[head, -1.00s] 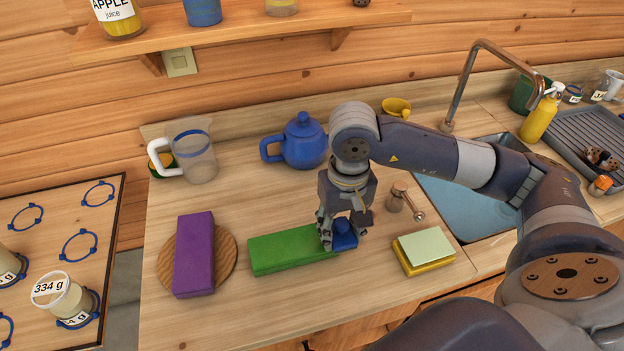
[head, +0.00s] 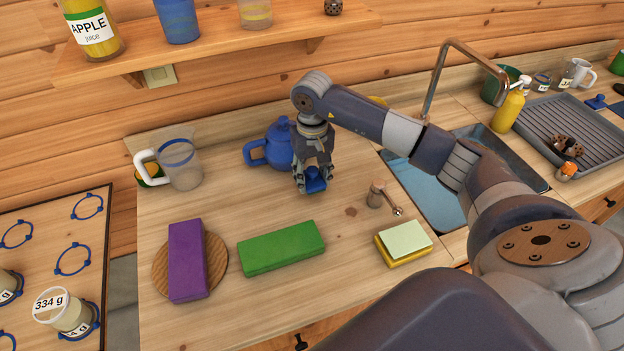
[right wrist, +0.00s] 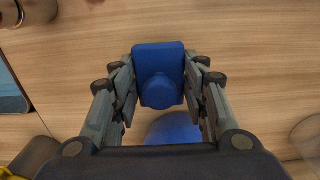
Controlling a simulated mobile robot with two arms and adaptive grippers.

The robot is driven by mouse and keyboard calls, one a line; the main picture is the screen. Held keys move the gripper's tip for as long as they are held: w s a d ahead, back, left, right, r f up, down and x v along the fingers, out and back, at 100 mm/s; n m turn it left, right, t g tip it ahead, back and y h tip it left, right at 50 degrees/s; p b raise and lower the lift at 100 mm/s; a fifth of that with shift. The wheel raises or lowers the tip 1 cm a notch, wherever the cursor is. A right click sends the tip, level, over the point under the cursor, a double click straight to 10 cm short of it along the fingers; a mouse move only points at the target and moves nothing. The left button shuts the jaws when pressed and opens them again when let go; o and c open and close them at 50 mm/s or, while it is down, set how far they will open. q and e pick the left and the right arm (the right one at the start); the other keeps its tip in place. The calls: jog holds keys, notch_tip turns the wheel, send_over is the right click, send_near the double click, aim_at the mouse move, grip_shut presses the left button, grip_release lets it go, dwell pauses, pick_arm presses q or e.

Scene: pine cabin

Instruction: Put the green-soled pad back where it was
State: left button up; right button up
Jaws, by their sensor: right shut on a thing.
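My right gripper (head: 314,172) is shut on a small blue pad with a round knob (head: 316,182), in front of the blue teapot (head: 275,147). In the right wrist view the blue pad (right wrist: 158,60) sits between the fingers of my right gripper (right wrist: 158,88). Its sole faces away, so I cannot see its colour. I cannot tell whether it touches the counter. A green block (head: 281,247) lies on the counter nearer me. My left gripper is not in view.
A purple block (head: 187,260) lies on a round wooden board (head: 219,262) at left. A yellow sponge-like block with a pale green top (head: 404,239) lies at right. A small wooden-handled tool (head: 377,194) is nearby. Another blue knobbed thing (head: 596,102) is by the grey drainer (head: 530,125).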

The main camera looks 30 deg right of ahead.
aim_at(312, 183)
jog(key=shift+w+d, duration=0.1)
jog(key=shift+w, duration=0.1)
notch_tip(312, 183, down, 3)
jog(key=shift+f+p, duration=0.15)
jog(key=shift+p, duration=0.85)
jog(key=shift+f+b, duration=0.3)
jog(key=shift+b, duration=0.05)
jog(key=o, duration=0.9)
jog(key=shift+o, duration=0.2)
jog(key=shift+r, duration=0.1)
jog(key=shift+r+p, duration=0.2)
jog(key=shift+p, duration=0.15)
notch_tip(312, 183, up, 10)
jog(key=b, duration=0.4)
jog(key=shift+r, duration=0.9)
